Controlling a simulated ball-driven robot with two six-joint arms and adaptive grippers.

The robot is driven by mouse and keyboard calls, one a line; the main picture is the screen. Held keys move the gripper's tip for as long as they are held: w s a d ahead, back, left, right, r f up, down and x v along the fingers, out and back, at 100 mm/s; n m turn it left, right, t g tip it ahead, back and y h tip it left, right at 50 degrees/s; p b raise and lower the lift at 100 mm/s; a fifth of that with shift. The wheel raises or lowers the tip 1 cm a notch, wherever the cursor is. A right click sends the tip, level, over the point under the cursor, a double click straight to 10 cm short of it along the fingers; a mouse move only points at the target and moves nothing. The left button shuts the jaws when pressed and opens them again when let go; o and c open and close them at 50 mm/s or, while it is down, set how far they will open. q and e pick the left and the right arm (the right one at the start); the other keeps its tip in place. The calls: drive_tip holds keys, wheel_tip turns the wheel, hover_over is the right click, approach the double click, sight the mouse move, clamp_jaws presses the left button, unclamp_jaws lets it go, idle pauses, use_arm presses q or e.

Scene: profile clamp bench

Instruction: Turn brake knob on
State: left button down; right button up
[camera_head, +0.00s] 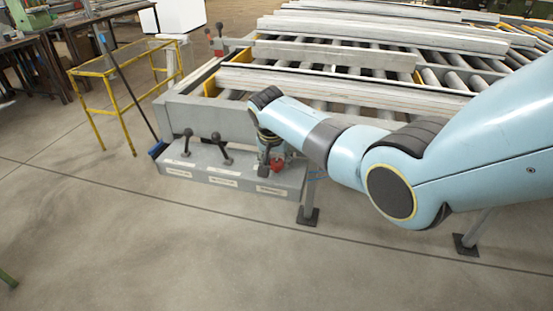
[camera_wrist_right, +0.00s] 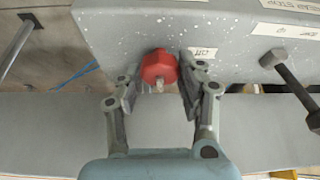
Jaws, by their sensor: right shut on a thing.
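A red knob (camera_wrist_right: 159,68) sits on the grey control box (camera_head: 215,178) at the end of the roller bench. In the right wrist view it lies between the two fingers of my right gripper (camera_wrist_right: 158,76), which is shut on it. In the head view the red knob (camera_head: 277,165) shows low beside my right gripper (camera_head: 268,158), at the box's right part. A small label (camera_wrist_right: 203,53) is next to the knob; its text is hard to read. My left gripper is not in view.
Two dark levers, a left one (camera_head: 187,142) and a middle one (camera_head: 222,148), stand on the same box. One lever (camera_wrist_right: 290,75) is close to my gripper in the wrist view. Behind are rollers with long metal profiles (camera_head: 340,85). A yellow stand (camera_head: 105,85) is at left.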

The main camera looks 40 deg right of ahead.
drive_tip(key=shift+w+m, duration=0.1)
drive_tip(key=shift+m, duration=0.4)
drive_tip(key=o, duration=1.1)
drive_tip(key=shift+r, duration=0.15)
drive_tip(key=v, duration=1.2)
drive_tip(key=shift+a, duration=0.15)
drive_tip(key=shift+w+f, duration=0.1)
drive_tip(key=shift+f, duration=0.15)
